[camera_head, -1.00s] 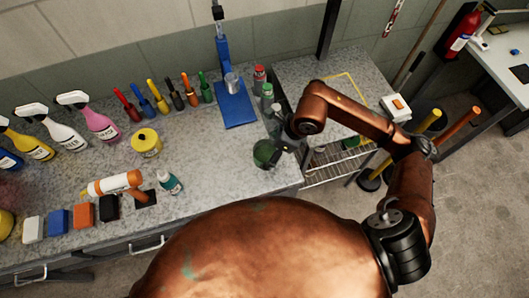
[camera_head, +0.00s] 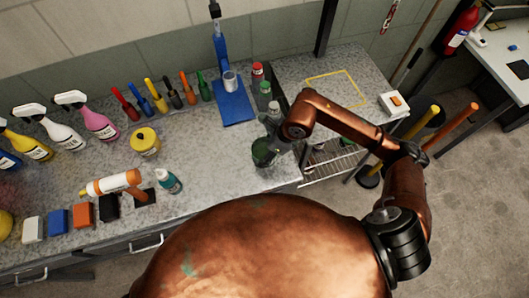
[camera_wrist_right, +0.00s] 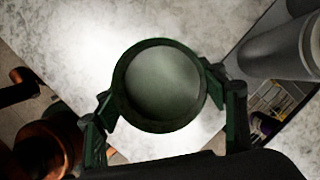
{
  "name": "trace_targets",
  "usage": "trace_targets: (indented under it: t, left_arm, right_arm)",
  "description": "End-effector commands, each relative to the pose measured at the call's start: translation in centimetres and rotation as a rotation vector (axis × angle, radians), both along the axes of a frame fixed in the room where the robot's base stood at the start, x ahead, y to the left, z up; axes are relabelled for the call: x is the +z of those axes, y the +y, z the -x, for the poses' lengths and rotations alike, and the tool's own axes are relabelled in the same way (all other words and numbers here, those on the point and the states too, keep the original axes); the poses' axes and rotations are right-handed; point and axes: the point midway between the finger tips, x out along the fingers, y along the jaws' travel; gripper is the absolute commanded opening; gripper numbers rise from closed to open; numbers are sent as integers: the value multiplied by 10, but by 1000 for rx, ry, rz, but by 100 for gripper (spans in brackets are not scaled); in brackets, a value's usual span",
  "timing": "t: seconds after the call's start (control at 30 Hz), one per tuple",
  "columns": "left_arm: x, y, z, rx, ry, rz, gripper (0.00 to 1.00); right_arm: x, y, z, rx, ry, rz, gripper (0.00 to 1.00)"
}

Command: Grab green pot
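The green pot (camera_head: 263,152) stands near the right front edge of the workbench. In the right wrist view the pot (camera_wrist_right: 160,85) shows its round rim and paler inside from above. My right gripper (camera_head: 276,150) is at the pot. In the wrist view its two fingers (camera_wrist_right: 163,108) lie on opposite sides of the pot, very near the wall. Whether they press on it I cannot tell. My left gripper is not in view.
Bottles with a red cap (camera_head: 257,73) and a green cap (camera_head: 265,91) stand behind the pot. A teal-capped bottle (camera_head: 168,181) stands to its left. A wire shelf (camera_head: 330,162) is at the right.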

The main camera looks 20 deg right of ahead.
Motion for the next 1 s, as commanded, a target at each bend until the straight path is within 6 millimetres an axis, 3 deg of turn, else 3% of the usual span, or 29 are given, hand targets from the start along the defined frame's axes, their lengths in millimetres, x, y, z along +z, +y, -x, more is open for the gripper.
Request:
trace_targets:
  t: [0.6,1.0]
  left_arm:
    - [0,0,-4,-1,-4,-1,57]
    - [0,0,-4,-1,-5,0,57]
  right_arm:
    - [0,0,0,0,-1,0,19]
    - [7,1,-1,0,-5,-2,18]
